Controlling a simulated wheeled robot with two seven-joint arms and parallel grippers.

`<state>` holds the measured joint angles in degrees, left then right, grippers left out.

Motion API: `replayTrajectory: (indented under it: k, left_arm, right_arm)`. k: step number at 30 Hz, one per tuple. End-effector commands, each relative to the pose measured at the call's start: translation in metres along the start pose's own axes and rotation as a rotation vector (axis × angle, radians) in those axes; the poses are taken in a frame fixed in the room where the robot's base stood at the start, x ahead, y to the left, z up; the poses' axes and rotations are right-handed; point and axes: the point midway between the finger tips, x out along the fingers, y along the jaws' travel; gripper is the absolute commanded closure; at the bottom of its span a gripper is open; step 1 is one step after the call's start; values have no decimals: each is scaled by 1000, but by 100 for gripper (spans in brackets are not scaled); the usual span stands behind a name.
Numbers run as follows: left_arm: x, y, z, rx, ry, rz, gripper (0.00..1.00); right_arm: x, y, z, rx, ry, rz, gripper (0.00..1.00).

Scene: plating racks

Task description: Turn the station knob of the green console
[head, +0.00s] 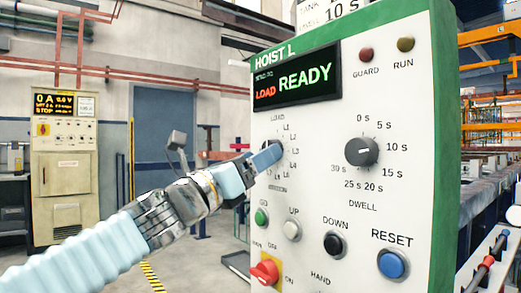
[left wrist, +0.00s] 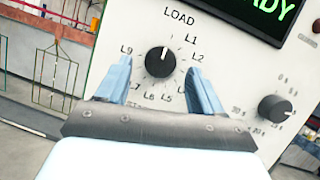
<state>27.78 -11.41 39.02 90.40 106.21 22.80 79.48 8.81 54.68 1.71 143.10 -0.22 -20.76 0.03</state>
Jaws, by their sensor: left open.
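The green console (head: 390,35) has a white face with a green frame and reads "HOIST L", with "LOAD" and "READY" on its display. Its station knob (left wrist: 160,62) is round and black, and its white mark points up towards LOAD in the left wrist view. Labels L1 to L9 ring it. In the head view the knob (head: 267,146) is mostly hidden behind my left gripper (head: 262,160). My left gripper is open, with its two blue fingers on either side of the knob in the left wrist view (left wrist: 159,68). My right gripper is out of view.
The dwell knob (head: 362,151) is to the right of the station knob. Below are a green GO button (head: 261,217), UP (head: 292,230), DOWN (head: 335,244), a blue RESET button (head: 392,264) and a red rotary switch (head: 265,272). A beige cabinet (head: 63,185) stands far left.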

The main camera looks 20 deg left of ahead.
Motion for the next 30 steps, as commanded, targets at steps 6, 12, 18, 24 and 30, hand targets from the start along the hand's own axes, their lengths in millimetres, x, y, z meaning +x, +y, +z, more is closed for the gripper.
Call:
replayTrajectory:
  k: [6, 12, 18, 24, 30]
  left_arm:
    - [15, 0, 0, 0, -1, 0, 33]
    - [15, 0, 0, 1, 0, 0, 33]
    - [15, 0, 0, 1, 0, 0, 57]
    - [15, 0, 0, 1, 0, 0, 88]
    - [15, 0, -1, 11, -1, -4, 88]
  right_arm:
    - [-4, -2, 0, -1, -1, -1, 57]
    - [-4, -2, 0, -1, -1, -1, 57]
    - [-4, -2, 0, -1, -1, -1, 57]
    - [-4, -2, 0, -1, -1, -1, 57]
    - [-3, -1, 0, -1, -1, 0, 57]
